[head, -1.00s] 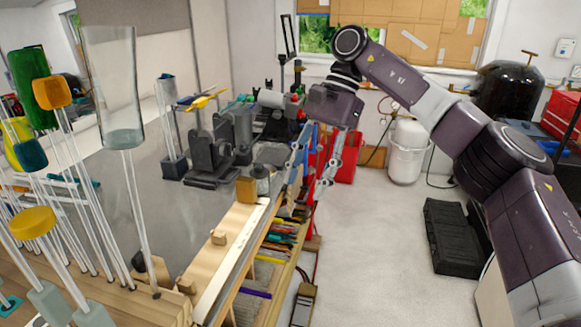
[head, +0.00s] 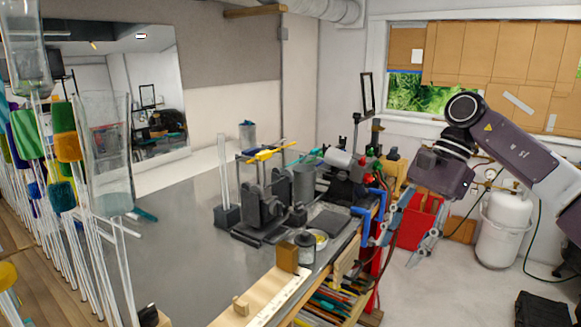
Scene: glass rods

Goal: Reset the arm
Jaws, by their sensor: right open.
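My right gripper (head: 396,246) hangs from my right arm, which comes in from the right. Its two fingers point down and stand apart, with nothing between them. It is beyond the right edge of the workbench (head: 190,262), in front of the red cabinet by the wall. My left gripper is not in view. Glass rods with coloured tips stand upright at the left, among them a rod with an orange tip (head: 67,147) and one with a teal tip (head: 62,197). A clear glass cylinder (head: 110,160) stands in front of them.
A dark burner or lathe fixture (head: 265,212) stands on the bench, with a wooden block (head: 288,257) nearer the edge. A white gas tank (head: 503,230) stands on the floor at the right. A black case (head: 545,308) lies at the lower right.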

